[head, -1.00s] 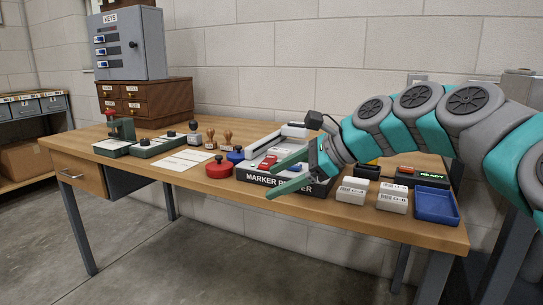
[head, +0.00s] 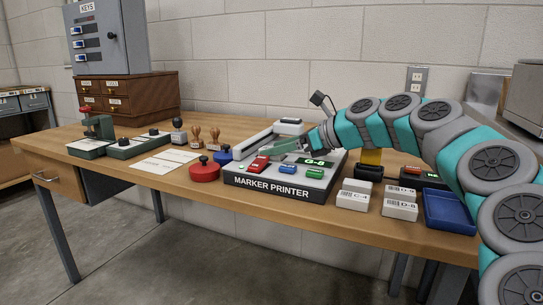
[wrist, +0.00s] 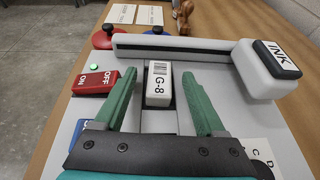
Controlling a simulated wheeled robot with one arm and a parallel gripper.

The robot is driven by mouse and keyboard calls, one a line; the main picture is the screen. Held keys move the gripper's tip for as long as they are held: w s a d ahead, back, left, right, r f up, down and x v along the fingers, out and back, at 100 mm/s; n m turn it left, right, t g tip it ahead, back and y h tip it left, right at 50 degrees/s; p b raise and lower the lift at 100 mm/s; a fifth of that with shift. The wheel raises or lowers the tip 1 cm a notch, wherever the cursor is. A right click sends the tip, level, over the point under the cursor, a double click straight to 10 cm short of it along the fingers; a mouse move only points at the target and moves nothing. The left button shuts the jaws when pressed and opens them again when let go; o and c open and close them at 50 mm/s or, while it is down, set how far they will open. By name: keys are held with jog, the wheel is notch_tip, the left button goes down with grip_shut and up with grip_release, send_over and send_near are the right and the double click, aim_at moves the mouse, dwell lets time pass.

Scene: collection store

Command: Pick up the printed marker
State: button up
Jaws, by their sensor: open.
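The printed marker (wrist: 158,86) is a small white block with a barcode and "G-8" on its top. It sits on the marker printer (head: 272,187) in the wrist view; I cannot make it out in the head view. My gripper (wrist: 158,76) is open, with one green finger on each side of the marker and a visible gap on both sides. In the head view my gripper (head: 281,147) is over the printer's back part. The printer's display (head: 316,161) reads G-8.
A white bar with an INK block (wrist: 268,66) lies just beyond the marker. A red ON/OFF switch (wrist: 96,81) is at left. White labelled blocks (head: 354,197) and an empty blue tray (head: 449,212) stand right of the printer. Red and blue round pads stand left.

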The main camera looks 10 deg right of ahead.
jog(key=shift+w+a+f, duration=0.2)
jog(key=shift+w+a, duration=0.05)
jog(key=shift+a, duration=0.1)
grip_shut()
dwell(0.4)
